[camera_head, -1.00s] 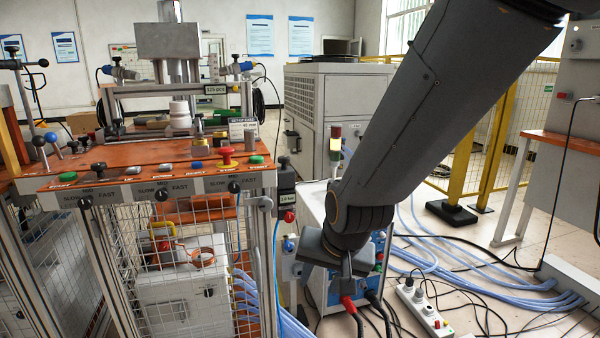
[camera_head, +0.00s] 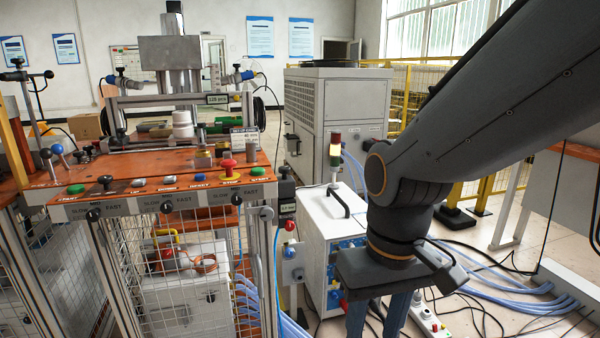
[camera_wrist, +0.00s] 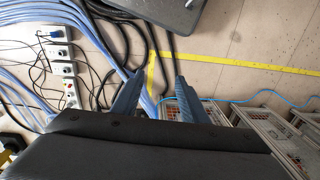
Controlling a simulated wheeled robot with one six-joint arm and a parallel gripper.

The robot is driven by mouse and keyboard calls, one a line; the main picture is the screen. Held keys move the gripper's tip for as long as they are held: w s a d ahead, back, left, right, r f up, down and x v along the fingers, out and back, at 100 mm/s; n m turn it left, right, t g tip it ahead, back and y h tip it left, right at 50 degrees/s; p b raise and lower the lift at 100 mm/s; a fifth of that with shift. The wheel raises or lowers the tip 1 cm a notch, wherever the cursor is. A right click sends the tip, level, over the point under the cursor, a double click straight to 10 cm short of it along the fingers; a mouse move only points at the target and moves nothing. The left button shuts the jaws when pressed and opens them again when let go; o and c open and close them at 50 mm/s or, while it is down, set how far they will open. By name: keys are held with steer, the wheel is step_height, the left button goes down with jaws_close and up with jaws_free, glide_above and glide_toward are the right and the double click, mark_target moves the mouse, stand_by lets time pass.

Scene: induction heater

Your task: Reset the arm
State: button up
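My gripper (camera_head: 377,318) hangs below the grey arm at the right of the head view, pointing down in front of the white cabinet. Its blue fingers run off the bottom edge there, so the tips are hidden. In the wrist view my gripper (camera_wrist: 160,80) shows two blue fingers standing apart. Floor and dark cables show between them, and nothing is held. The gripper is open.
The workbench (camera_head: 120,172) with its buttons and press stands at the left. A white cabinet (camera_head: 318,225) with a signal light (camera_head: 335,150) is close beside the arm. Cables and a power strip (camera_wrist: 62,62) lie on the floor. A yellow line (camera_wrist: 240,64) crosses it.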

steer(key=d+r+m+p, duration=0.3)
steer(key=d+r+p, duration=0.5)
steer(key=p, duration=0.8)
steer(key=shift+s+d+r+h, duration=0.2)
steer(key=shift+d+r+h, duration=0.1)
steer(key=shift+r, duration=0.5)
steer(key=shift+c, duration=0.2)
